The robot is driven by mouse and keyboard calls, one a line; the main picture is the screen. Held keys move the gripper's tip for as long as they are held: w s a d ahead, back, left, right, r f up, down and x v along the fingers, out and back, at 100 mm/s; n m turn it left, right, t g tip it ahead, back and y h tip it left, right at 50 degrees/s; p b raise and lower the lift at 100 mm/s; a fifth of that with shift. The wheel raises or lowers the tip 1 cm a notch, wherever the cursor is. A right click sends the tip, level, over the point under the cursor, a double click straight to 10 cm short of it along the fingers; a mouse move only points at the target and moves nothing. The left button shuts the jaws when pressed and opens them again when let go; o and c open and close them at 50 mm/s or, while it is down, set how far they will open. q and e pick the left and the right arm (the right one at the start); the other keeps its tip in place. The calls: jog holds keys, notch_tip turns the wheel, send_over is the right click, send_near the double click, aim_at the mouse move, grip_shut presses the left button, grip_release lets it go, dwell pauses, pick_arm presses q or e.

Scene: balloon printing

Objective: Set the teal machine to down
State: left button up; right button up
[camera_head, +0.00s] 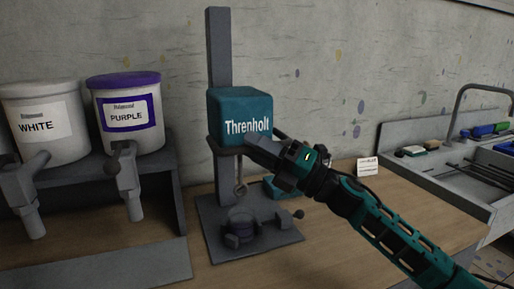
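The teal machine (240,106) is a boxy head marked "Threnholt" on an upright grey column (219,46). The head sits partway up the column, above a dark base plate (262,247) with a round dark fixture (241,228) on it. My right gripper (262,146) reaches in from the lower right and is at the lower front right edge of the head. It overlaps the head in the view, and I cannot tell whether it touches it. The fingertips are too dark and foreshortened to show a gap or a hold. My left gripper is out of view.
White (44,122) and purple (126,125) paint tubs with spouts stand on a grey rack (94,259) at left. A small white card (367,167) stands on the wooden bench (420,211). A grey sink-like unit (408,163) with a tap is at right. A wall is behind.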

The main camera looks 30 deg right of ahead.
grip_shut()
